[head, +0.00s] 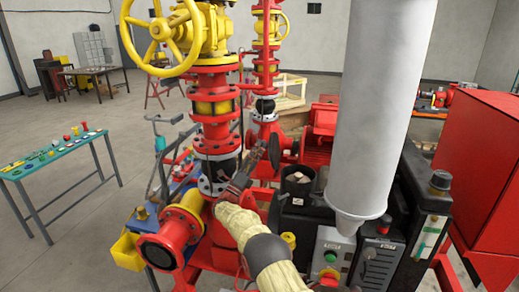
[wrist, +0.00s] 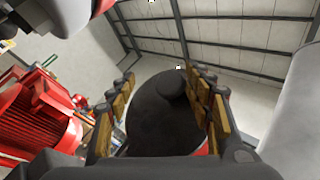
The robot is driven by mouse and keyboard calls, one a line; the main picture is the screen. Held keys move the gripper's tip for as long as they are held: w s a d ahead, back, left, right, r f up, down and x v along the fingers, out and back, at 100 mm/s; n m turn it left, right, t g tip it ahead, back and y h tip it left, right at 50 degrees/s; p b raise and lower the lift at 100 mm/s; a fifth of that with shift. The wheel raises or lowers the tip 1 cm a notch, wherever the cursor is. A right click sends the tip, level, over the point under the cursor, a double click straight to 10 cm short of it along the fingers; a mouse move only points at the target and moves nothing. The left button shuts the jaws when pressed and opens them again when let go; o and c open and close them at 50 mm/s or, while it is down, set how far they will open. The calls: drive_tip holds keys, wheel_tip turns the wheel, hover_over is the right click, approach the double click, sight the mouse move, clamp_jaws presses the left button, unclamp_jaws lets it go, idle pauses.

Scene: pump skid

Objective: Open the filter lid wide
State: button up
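The filter lid (head: 274,148) is a dark round disc, tilted up steeply to the left of the open black filter housing (head: 298,182) in the head view. In the wrist view the lid (wrist: 160,115) fills the middle as a dark disc with a raised round part near its top right. My gripper (head: 256,160) is just left of the lid. In the wrist view its tan-padded fingers (wrist: 165,105) are spread wide, one on each side of the disc. Whether a finger touches the lid, I cannot tell. The lid's hinge is not clear.
A large grey cylinder (head: 380,110) hangs close on the right of the housing. A red valve column (head: 215,110) with a yellow handwheel (head: 160,32) stands left of my gripper. A red motor (head: 318,135) is behind. A control box (head: 333,255) is in front.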

drive_tip(key=v, duration=1.1)
drive_tip(key=shift+c, duration=0.2)
